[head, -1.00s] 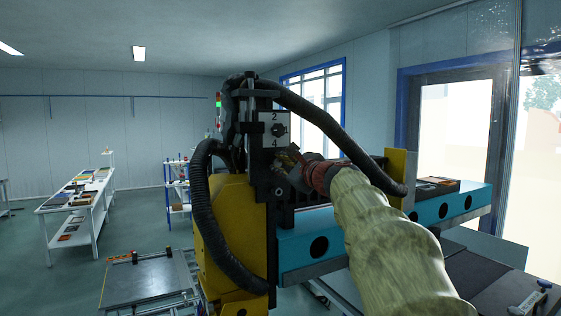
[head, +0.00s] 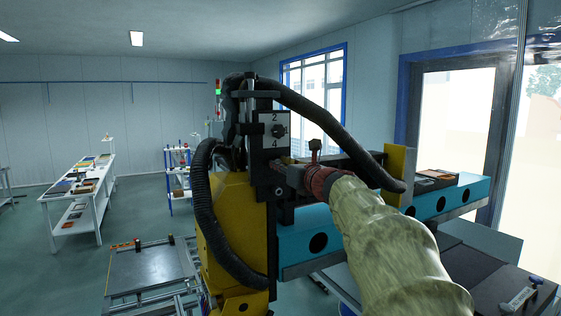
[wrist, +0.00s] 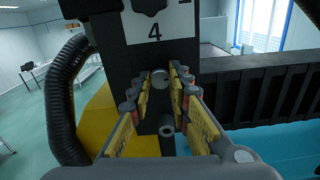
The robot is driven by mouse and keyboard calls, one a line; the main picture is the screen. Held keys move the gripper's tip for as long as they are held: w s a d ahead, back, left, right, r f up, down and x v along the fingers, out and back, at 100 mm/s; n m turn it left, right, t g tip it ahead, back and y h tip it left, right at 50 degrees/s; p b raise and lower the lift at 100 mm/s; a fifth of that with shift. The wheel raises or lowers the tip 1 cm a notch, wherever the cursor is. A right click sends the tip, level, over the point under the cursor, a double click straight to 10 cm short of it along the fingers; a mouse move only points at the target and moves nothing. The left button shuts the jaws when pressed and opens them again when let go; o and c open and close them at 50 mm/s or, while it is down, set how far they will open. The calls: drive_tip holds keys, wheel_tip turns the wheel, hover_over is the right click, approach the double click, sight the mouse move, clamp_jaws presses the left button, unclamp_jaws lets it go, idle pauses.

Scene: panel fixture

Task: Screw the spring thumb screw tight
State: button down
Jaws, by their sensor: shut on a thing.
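The spring thumb screw (wrist: 162,79) shows in the wrist view as a small round metal head on the front of the black column, below the plate marked 4. My gripper (wrist: 162,82) reaches straight at it, its yellow-padded fingers on the left and right of the head and closed on it. In the head view my gripper (head: 280,170) meets the black column just below the numbered plate (head: 275,143). There the screw is hidden by the gripper and wrist. How deep the screw sits cannot be told.
A dark knob (head: 278,130) sits on the numbered plate above. A hollow round post (wrist: 167,131) shows below the screw. Black hoses (head: 205,220) loop around the yellow housing (head: 235,220). A blue beam (head: 320,240) runs to the right beneath my arm.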

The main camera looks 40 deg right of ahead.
drive_tip(key=shift+f+m, duration=0.2)
drive_tip(key=shift+m, duration=0.3)
drive_tip(key=shift+f, duration=0.1)
drive_tip(key=c, duration=2.1)
unclamp_jaws()
drive_tip(key=o, duration=0.5)
drive_tip(key=shift+p, duration=0.3)
drive_tip(key=shift+c, duration=0.2)
drive_tip(key=shift+r, duration=0.2)
drive_tip(key=v, duration=1.2)
drive_tip(key=shift+a, duration=0.1)
